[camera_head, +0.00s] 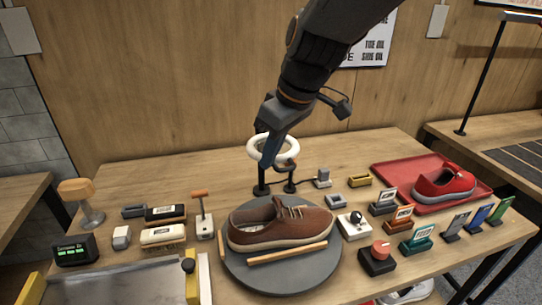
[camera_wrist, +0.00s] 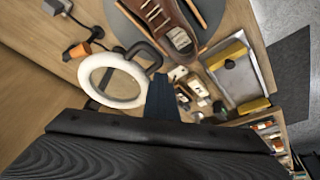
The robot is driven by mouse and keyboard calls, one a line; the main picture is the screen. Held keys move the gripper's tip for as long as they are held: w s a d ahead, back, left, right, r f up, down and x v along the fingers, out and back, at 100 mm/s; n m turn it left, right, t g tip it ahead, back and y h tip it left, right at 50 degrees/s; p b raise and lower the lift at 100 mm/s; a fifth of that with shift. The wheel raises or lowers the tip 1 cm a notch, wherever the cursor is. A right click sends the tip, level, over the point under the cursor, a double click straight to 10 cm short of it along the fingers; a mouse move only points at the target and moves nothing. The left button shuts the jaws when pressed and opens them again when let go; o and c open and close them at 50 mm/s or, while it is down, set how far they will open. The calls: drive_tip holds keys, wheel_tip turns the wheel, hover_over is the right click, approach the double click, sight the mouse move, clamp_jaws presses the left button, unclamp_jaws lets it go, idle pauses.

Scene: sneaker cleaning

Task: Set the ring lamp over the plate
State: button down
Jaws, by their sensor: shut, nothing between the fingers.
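The ring lamp (camera_head: 253,148) is a white ring on a dark stand behind the round grey plate (camera_head: 328,264). A brown shoe (camera_head: 275,226) lies on the plate with a wooden bar in front of it. In the wrist view the ring (camera_wrist: 88,78) is just left of my fingers, and the plate (camera_wrist: 122,27) is at the top beyond it. My gripper (camera_head: 267,163) is shut and empty, pointing down at the ring in the head view. It shows in the wrist view (camera_wrist: 162,98) too. I cannot tell whether the fingers touch the ring or its arm.
Brushes and small blocks stand left of the plate, beside a metal tray (camera_head: 150,285). A black box with a red knob (camera_head: 380,252) and several small labelled holders are on the right. A red tray (camera_head: 395,170) holds a red shoe. Behind the table is a wooden wall.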

drive_tip(key=shift+d, duration=0.25)
wheel_tip(320, 180, up, 10)
drive_tip(key=shift+a, duration=0.45)
idle(0.6)
drive_tip(key=shift+s+r, duration=0.1)
